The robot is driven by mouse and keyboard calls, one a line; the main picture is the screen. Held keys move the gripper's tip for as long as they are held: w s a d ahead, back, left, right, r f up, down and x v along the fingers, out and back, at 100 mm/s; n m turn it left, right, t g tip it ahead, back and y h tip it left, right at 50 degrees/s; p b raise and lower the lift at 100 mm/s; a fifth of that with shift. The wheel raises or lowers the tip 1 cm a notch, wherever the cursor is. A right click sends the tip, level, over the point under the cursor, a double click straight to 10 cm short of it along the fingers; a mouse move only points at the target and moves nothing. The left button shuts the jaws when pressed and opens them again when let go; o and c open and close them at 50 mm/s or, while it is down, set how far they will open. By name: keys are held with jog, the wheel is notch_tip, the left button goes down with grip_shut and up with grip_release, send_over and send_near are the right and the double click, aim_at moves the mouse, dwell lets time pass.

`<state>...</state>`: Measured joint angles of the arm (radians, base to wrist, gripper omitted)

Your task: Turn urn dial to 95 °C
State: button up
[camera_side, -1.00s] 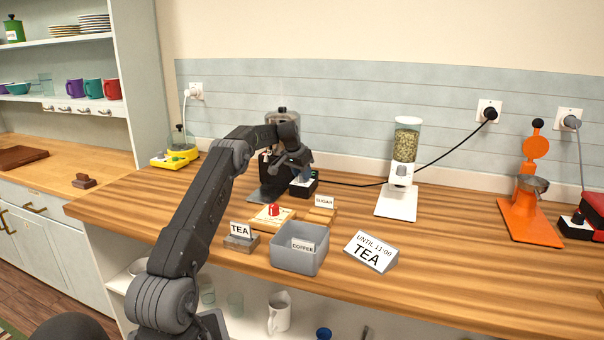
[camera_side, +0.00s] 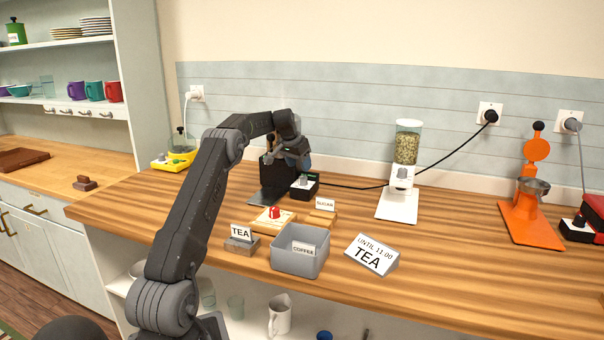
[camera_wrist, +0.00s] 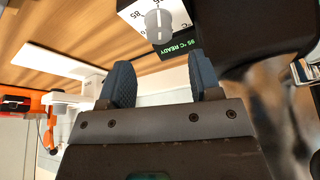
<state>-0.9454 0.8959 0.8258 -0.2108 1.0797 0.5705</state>
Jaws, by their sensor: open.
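The urn's dial is a round grey knob (camera_side: 304,176) on a small black-and-white control box (camera_side: 304,190), at the foot of the urn. In the wrist view the knob (camera_wrist: 158,24) shows a white mark, with "85" printed beside it. A dark panel (camera_wrist: 180,47) reads "95 °C READY" in green letters. I cannot tell exactly which number the mark points at. My gripper (camera_wrist: 161,80) is open, its two blue-grey fingers apart with nothing between them, and the knob lies beyond their tips.
A grey bin (camera_side: 299,262), a "TEA" sign (camera_side: 372,254) and a wooden board with a red knob (camera_side: 272,218) stand in front of the urn. A grain dispenser (camera_side: 398,203) stands to the right. Bare counter lies between it and the orange press (camera_side: 530,220).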

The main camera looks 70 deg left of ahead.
jog(key=v, duration=0.8)
jog(key=shift+s+d+r, duration=0.1)
jog(key=shift+r, duration=0.05)
jog(key=d+r+m, duration=0.1)
jog(key=d+r, duration=0.3)
jog(key=d, duration=1.1)
jog(key=d+r+m, duration=0.1)
jog(key=d+r, duration=0.3)
jog(key=d, duration=1.2)
jog(key=s+d+f+m+h, duration=0.1)
jog(key=s+d+f, duration=0.3)
jog(key=s+d, duration=0.6)
jog(key=s+d+f+m+t, duration=0.1)
jog(key=s+d+f, duration=0.4)
jog(key=s+d, duration=0.5)
jog(key=shift+s+d+f+m+t+h, duration=0.2)
jog(key=shift+s+m+t+h, duration=0.15)
jog(key=shift+s+m, duration=0.2)
